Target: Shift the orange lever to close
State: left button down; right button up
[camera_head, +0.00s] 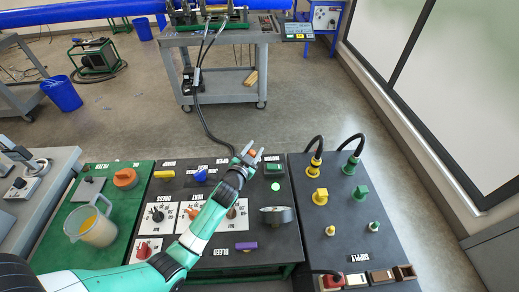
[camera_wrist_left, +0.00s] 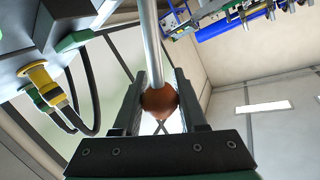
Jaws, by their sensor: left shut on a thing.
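The orange lever shows in the left wrist view as a round orange-brown knob (camera_wrist_left: 159,101) on a straight metal rod (camera_wrist_left: 150,45). My left gripper (camera_wrist_left: 160,103) is shut on the knob, with one finger on each side of it. In the head view my left gripper (camera_head: 248,154) is over the back right part of the black panel (camera_head: 262,180), and a bit of the orange knob (camera_head: 252,153) shows between its fingers. The lever's base is hidden by the gripper and arm. My right gripper is not in view.
A green panel with a jug (camera_head: 98,228) is on the left. Yellow and green plugs (camera_head: 320,197) stand on the right panel with black cables. A grey valve (camera_head: 277,215) and a purple handle (camera_head: 246,246) lie near my forearm. A grey cart (camera_head: 215,75) stands behind.

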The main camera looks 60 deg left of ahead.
pick_arm(q)
jog(key=shift+c, duration=2.2)
grip_release()
jog(key=p+v, duration=0.3)
jog(key=v, duration=0.8)
jog(key=shift+s+d, duration=0.2)
jog(key=shift+s, duration=0.05)
jog(key=shift+w+d, duration=0.1)
